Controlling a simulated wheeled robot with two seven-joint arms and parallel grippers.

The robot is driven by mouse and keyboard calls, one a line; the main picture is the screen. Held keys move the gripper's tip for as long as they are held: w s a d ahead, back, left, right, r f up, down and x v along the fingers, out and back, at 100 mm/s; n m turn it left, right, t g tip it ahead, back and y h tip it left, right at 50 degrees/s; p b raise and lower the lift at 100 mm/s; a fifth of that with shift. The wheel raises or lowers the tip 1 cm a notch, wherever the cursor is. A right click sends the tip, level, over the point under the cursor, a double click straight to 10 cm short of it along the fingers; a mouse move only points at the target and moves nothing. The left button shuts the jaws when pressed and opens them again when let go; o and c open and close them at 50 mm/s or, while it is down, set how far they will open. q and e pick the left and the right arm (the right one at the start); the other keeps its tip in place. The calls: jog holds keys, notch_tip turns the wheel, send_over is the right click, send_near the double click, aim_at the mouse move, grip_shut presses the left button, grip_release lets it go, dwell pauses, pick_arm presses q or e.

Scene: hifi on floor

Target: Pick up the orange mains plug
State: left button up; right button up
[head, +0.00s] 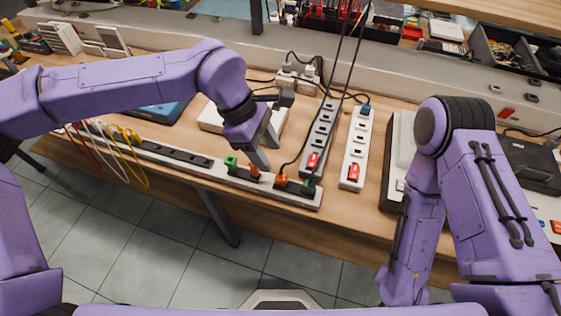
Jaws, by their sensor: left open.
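Two orange plugs stand in the power strip (180,155) along the bench's front edge. One orange plug (254,169) is just left of my left gripper's fingertips, and the other orange plug (281,180) is a little to their right. I cannot tell which one is the orange mains plug. My left gripper (269,152) is open, pointing down just above and behind the strip, between the two plugs in the picture. I cannot tell whether a finger touches either plug. My right arm shows at the right, but its gripper is out of view.
A green plug (231,163) and a dark green plug (309,187) flank the orange ones. A grey strip (319,135) and a white strip (356,147) with red switches lie to the right. Dark cables hang nearby. Red, white and yellow cables hang over the edge at left.

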pick_arm(q)
send_over(280, 176)
jog(key=f, duration=0.3)
jog(key=f+p, duration=0.1)
jog(key=f, duration=0.1)
jog(key=shift+w+a, duration=0.3)
jog(key=shift+a, duration=0.1)
jog(key=x, duration=0.2)
jog(key=a+p+x, duration=0.1)
jog(key=x, duration=0.2)
jog(key=shift+f+p, duration=0.2)
jog(key=shift+p, duration=0.1)
jog(key=shift+w+d+f, duration=0.1)
jog(key=shift+f, duration=0.15)
grip_shut()
